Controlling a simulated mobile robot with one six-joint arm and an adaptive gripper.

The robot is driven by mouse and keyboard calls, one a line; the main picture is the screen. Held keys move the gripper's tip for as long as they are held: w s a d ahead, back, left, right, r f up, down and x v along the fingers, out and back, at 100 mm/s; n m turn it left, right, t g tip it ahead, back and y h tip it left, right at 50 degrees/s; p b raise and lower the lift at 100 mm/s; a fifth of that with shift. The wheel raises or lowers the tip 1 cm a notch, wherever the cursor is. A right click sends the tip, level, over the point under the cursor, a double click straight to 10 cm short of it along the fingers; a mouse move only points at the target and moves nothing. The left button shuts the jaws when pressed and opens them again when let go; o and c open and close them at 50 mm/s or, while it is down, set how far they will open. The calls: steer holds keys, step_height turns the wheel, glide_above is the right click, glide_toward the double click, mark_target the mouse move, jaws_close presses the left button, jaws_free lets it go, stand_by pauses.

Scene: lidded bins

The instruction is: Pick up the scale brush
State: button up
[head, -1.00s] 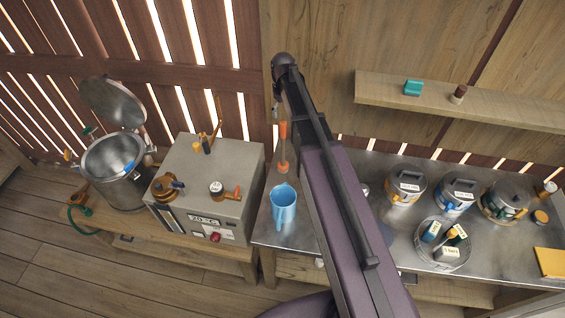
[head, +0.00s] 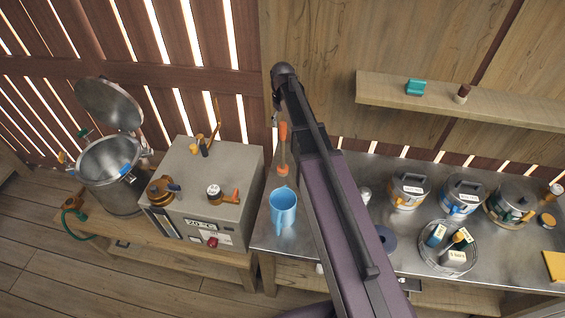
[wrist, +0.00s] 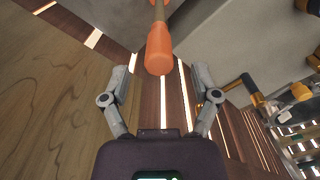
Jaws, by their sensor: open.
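A long tool with orange ends and a tan shaft (head: 282,147), which looks like the scale brush, shows upright in the head view, left of my arm above the blue jug. Its bristles cannot be made out. In the wrist view its rounded orange end (wrist: 159,52) lies between and just beyond my fingertips, with the shaft running out of the top edge. My gripper (wrist: 160,74) is open, one finger on each side, with nothing clamped. In the head view the fingers are mostly hidden behind my arm.
A blue jug (head: 283,208) stands on the metal bench (head: 335,180) below the tool. A grey box (head: 225,170) with small items on top is to the left, beside an open pot (head: 105,165). Lidded tins (head: 409,190) and a wire basket (head: 447,262) stand right. A wooden shelf (head: 510,110) juts from the wall.

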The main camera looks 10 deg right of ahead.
mark_target(283, 130)
steer(key=shift+f, duration=0.1)
steer(key=shift+f+b, duration=2.55)
steer(key=shift+b, duration=0.05)
steer(key=shift+d, duration=0.1)
steer(key=shift+c, duration=0.2)
jaws_close()
